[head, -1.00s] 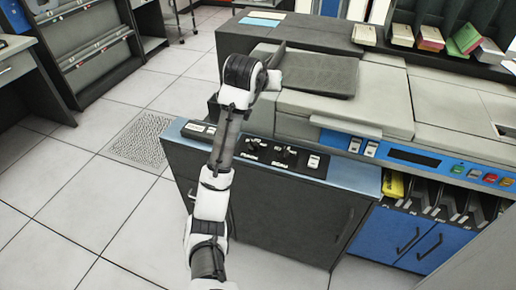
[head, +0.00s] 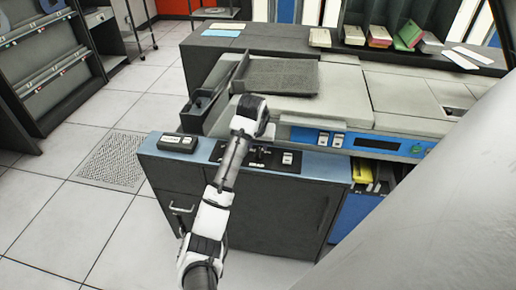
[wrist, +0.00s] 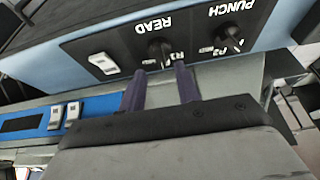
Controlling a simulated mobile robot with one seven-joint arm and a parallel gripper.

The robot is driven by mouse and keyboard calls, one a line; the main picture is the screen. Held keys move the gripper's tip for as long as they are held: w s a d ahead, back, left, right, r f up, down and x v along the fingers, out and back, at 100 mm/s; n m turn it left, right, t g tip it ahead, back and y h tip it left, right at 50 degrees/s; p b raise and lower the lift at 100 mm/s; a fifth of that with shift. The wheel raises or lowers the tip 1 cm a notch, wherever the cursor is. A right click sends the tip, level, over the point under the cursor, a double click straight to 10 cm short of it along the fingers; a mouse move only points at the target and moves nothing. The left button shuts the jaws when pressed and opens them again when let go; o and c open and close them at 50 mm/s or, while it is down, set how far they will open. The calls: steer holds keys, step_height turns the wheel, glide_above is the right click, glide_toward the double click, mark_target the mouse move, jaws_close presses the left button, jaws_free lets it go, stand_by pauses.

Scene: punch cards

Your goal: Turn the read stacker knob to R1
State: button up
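The read knob (wrist: 158,48) is a dark knob on the black panel (wrist: 185,40), beside the upside-down READ label in the wrist view. An R1 mark shows next to it; its exact pointer direction is hard to tell. In the head view the read knob (head: 259,156) shows just right of my forearm. My gripper (wrist: 160,70) has two purple fingers spread apart with nothing between them. The fingertips are just short of the read knob, roughly in line with it. In the head view my arm hides the fingers.
The punch knob (wrist: 232,36) sits beside the read knob, with a white rocker switch (wrist: 103,63) on the other side. A small black box (head: 178,142) lies on the blue ledge. The machine's grey covers (head: 335,95) rise behind the panel.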

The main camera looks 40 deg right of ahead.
mark_target(259, 151)
steer(key=shift+x, duration=2.2)
steer(key=shift+c, duration=0.2)
steer(key=shift+p, duration=0.3)
jaws_close()
